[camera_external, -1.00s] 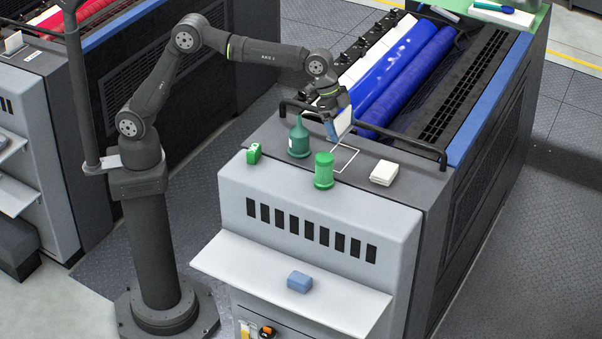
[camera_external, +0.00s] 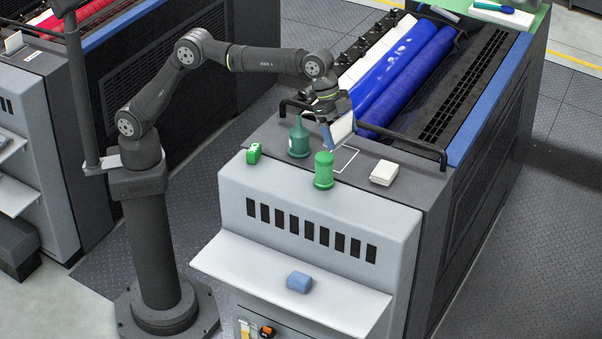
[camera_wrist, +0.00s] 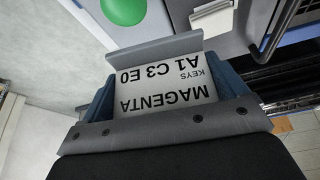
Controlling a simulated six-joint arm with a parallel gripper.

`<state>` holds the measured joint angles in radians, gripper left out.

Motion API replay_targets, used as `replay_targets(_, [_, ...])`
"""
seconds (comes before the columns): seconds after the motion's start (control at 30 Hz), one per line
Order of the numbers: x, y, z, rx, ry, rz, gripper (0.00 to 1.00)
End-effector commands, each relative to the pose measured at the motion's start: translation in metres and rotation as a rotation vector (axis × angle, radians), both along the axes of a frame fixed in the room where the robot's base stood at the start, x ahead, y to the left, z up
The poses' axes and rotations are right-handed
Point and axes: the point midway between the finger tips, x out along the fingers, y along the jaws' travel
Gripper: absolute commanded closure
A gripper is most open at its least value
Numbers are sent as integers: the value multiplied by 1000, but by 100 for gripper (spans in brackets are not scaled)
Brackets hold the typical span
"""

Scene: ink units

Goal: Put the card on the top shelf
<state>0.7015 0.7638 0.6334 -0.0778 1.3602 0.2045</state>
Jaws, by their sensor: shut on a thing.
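My gripper (camera_external: 336,136) is shut on a white card (camera_wrist: 165,88) and holds it above the top of the grey ink unit. In the wrist view the card lies between the blue fingers, printed "MAGENTA KEYS A1 C3 E0", upside down. In the external view the card (camera_external: 342,129) shows as a tilted pale face, partly hidden by the gripper. A white shelf (camera_external: 240,262) juts from the unit's front, below the gripper. The unit at the left has an upper shelf (camera_external: 10,149) and a lower shelf (camera_external: 14,194). Which one is the top shelf is unclear.
A black rail (camera_external: 405,145) runs behind. A blue block (camera_external: 299,281) lies on the front shelf.

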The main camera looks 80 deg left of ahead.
Motion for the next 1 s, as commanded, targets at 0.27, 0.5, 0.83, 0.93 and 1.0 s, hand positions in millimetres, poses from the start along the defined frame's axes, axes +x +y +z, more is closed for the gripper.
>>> replay_targets(0.27, [-85, -127, -1, -2, -1, -139, 32])
replay_targets(0.5, [-150, -192, -2, -3, -2, -214, 32])
replay_targets(0.83, [-211, -236, -5, -4, -1, -274, 32])
replay_targets(0.93, [-212, -237, -12, -3, -1, -274, 32])
replay_targets(1.0, [-212, -237, -18, -3, 0, -273, 32])
